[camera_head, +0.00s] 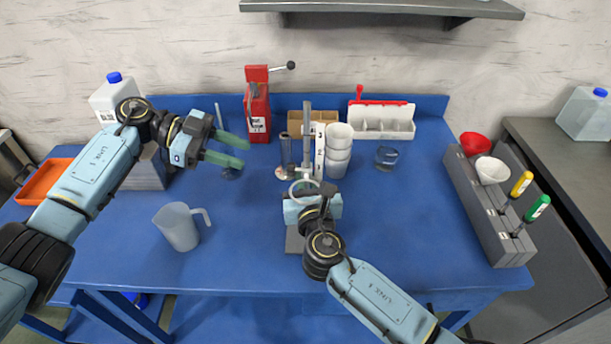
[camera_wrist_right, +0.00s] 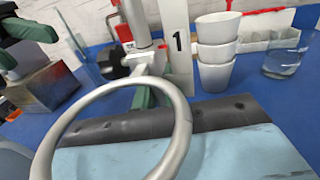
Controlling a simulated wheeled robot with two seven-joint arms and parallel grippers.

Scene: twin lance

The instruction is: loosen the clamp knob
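A metal stand rod (camera_head: 307,125) rises from a grey base (camera_head: 294,240) in the middle of the blue table. A pale ring (camera_head: 303,188) is at the stand and looms large in the right wrist view (camera_wrist_right: 185,135). A dark knob-like part (camera_wrist_right: 109,65) shows left of the rod in that view; I take it for the clamp knob. My left gripper (camera_head: 227,149) is open and empty, left of the stand. My right gripper (camera_head: 309,186) is at the stand, beneath the ring. A green finger (camera_wrist_right: 144,98) shows behind the ring; its grip is unclear.
Stacked white cups (camera_head: 339,150) and a glass (camera_head: 386,157) stand right of the rod. A jug (camera_head: 179,228) stands front left. A red press (camera_head: 257,110) and a white bin (camera_head: 382,120) are at the back. A grey rack (camera_head: 480,210) lines the right edge.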

